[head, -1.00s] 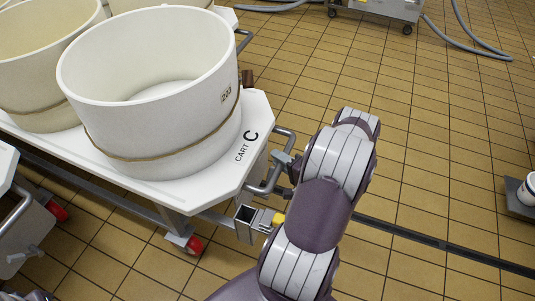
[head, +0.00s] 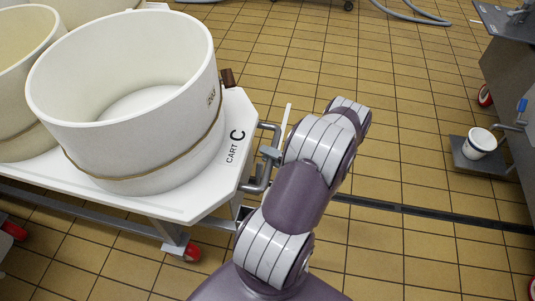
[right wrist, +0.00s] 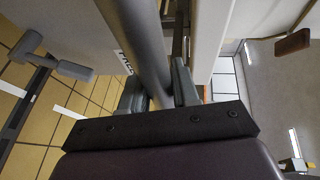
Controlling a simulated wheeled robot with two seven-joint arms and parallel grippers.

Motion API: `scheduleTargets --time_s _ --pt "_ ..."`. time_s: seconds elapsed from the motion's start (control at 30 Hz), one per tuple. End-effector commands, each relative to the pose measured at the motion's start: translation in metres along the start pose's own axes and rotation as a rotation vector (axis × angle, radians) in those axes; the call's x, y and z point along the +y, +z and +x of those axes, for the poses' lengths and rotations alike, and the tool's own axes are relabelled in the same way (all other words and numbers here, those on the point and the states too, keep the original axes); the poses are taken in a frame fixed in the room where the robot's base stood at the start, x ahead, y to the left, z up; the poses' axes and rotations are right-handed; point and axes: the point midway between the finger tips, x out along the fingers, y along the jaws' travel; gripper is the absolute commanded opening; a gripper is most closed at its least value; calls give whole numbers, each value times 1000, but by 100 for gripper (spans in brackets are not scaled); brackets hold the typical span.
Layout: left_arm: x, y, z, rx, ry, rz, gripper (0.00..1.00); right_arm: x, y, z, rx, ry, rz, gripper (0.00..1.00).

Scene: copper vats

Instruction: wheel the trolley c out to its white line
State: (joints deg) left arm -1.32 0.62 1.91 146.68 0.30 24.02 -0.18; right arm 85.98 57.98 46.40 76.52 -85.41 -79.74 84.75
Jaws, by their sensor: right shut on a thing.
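Trolley c (head: 213,182) is a white-topped cart on a grey frame with red wheels, marked "CART C", at the left of the head view. A large cream vat (head: 130,150) with a brown band stands on it. My right gripper (head: 271,154) is shut on the grey tubular handle (head: 264,178) at its right end. In the right wrist view, the fingers (right wrist: 160,92) straddle the handle tube (right wrist: 142,38). A short white strip (head: 286,120) shows just beyond the gripper, partly hidden by my arm; it may be the white line. My left gripper is out of view.
More vats (head: 22,55) stand at the left. A dark drain channel (head: 430,212) crosses the tiled floor. A white bucket (head: 482,142) sits on a grey plate beside metal equipment (head: 510,75) at the right. The tiled floor between is clear.

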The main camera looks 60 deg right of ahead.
Motion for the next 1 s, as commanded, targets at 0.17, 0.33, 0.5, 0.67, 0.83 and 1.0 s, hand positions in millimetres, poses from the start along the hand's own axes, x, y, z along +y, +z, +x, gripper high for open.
scheduleTargets --time_s 0.17,0.33,0.5,0.67,0.83,1.0 --pt "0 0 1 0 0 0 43 3 4 0 -6 6 6 0" --pt "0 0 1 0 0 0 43 3 3 0 -5 6 5 51" --pt "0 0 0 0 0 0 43 2 2 0 -3 4 2 51" --pt "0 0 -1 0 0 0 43 1 0 -3 0 3 1 51" --pt "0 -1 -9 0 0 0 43 -2 0 -30 4 3 1 51" --pt "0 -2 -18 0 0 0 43 -1 0 -72 4 3 3 51"
